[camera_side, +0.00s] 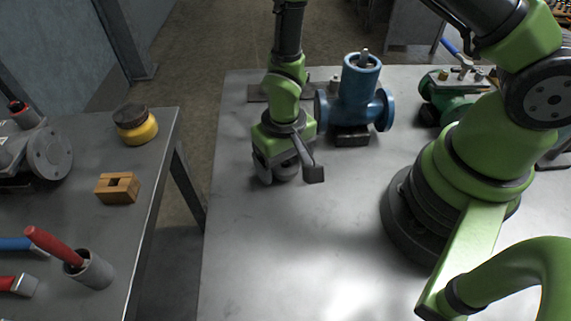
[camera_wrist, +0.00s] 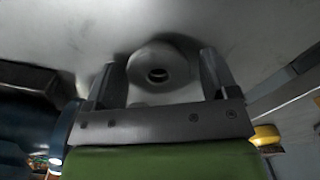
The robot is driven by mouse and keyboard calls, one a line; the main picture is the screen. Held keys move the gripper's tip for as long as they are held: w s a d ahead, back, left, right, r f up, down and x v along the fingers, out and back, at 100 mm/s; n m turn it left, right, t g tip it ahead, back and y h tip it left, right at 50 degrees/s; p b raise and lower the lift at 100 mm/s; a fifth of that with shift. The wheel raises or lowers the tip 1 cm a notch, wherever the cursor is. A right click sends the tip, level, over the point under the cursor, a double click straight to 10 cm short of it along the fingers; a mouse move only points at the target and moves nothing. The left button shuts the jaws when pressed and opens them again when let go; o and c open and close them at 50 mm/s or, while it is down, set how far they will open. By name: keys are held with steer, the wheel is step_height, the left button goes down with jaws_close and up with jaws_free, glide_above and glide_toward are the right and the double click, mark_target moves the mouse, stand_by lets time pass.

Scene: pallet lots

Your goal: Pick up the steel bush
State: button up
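The steel bush (camera_wrist: 142,72) is a grey ring with a dark hole. In the wrist view it lies on the grey table top, between the two fingers of my gripper (camera_wrist: 162,84). A narrow gap shows on each side of it, so the gripper looks open and not closed on it. In the side view my gripper (camera_side: 288,170) is low over the left part of the table, pointing down. The bush (camera_side: 286,174) is mostly hidden there behind the fingers.
A blue flanged valve (camera_side: 357,95) stands close behind my gripper to the right. A green pump-like unit (camera_side: 450,98) is at the back right. The front of the table (camera_side: 290,250) is clear. A gap separates the left bench (camera_side: 150,185), which holds a wooden block (camera_side: 117,189) and yellow tin (camera_side: 137,127).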

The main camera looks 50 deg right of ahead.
steer(key=c, duration=0.9)
steer(key=shift+c, duration=0.2)
steer(key=shift+r, duration=0.5)
step_height(320, 180, up, 9)
steer(key=s+d+r+m, duration=0.1)
steer(key=d+r+m, duration=0.1)
steer(key=d+r, duration=0.2)
steer(key=s+d+r+m, duration=0.1)
steer(key=d+r+m, duration=0.1)
steer(key=d+r, duration=0.3)
steer(key=s+d+r+m, duration=0.1)
steer(key=d+r+m, duration=0.1)
steer(key=d+r, duration=0.3)
steer(key=shift+d+r, duration=0.1)
steer(key=shift+d, duration=1.5)
